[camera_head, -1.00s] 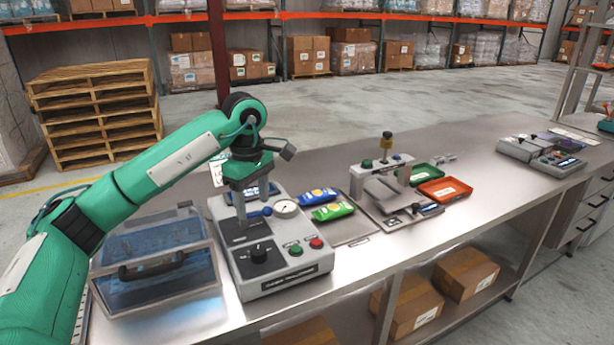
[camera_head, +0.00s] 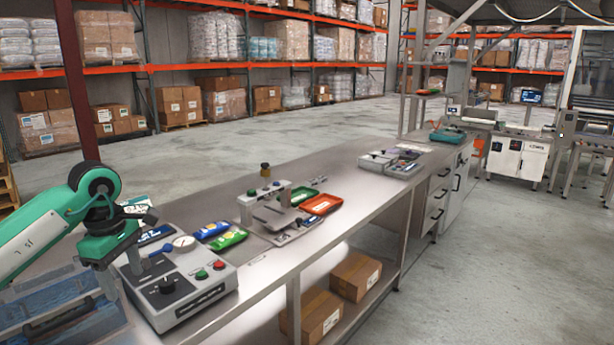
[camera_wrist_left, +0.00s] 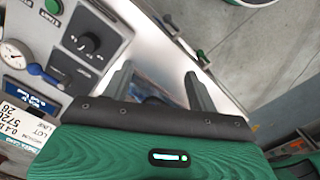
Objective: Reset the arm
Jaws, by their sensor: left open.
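My left gripper (camera_head: 120,275) is open and empty, pointing down at the left edge of a grey machine (camera_head: 195,295) on the steel bench. The machine has a dial gauge (camera_head: 184,243), a black knob, and green and red buttons. In the left wrist view the two fingers of the left gripper (camera_wrist_left: 160,78) stand apart with nothing between them. The machine's panel (camera_wrist_left: 105,20) lies left of the fingers there. A clear blue case (camera_head: 50,310) with a dark handle stands left of the gripper, partly cut off. My right gripper is not in view.
A blue packet (camera_head: 211,230) and a green packet (camera_head: 228,239) lie right of the machine. A press-like device (camera_head: 265,192), a red tray (camera_head: 321,204) and a green tray (camera_head: 300,195) stand farther along. Cartons (camera_head: 355,275) sit on the lower shelf. The floor beyond is clear.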

